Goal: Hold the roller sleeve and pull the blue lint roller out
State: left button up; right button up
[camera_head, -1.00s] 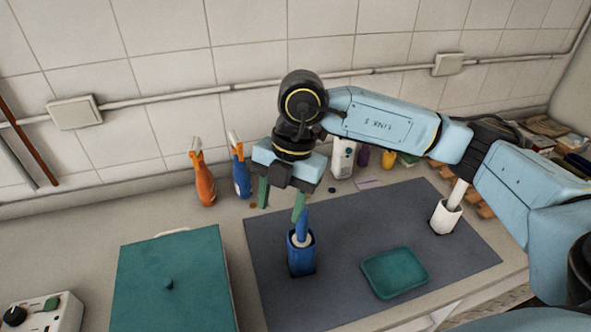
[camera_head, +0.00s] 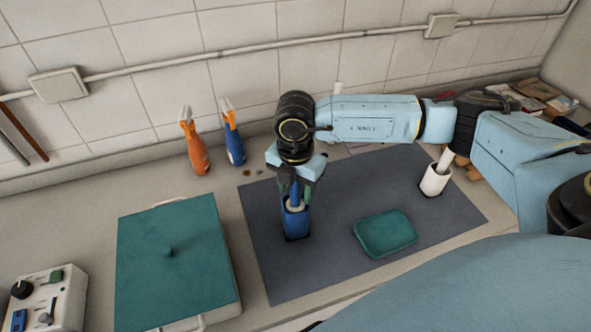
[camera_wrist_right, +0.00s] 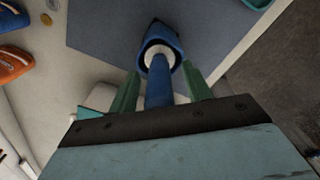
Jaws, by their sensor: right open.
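The blue lint roller stands upright in its blue sleeve (camera_head: 294,222) on the grey mat (camera_head: 335,268). Its blue handle (camera_wrist_right: 158,88) and white roller top (camera_wrist_right: 158,58) show in the right wrist view, rising out of the sleeve's mouth. My right gripper (camera_head: 297,190) is directly above the sleeve, pointing down. Its green fingers (camera_wrist_right: 160,88) are open, one on each side of the handle. I cannot tell whether either finger touches it. In the head view the gripper hides much of the handle. My left gripper is not in view.
A white sleeve (camera_head: 434,180) with a white-handled roller stands on the mat's right side. A teal tray (camera_head: 385,233) lies on the mat. A teal-lidded box (camera_head: 165,280) is at left. Orange (camera_head: 197,155) and blue (camera_head: 233,148) spray bottles stand near the wall.

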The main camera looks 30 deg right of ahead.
jog(key=shift+f, duration=0.65)
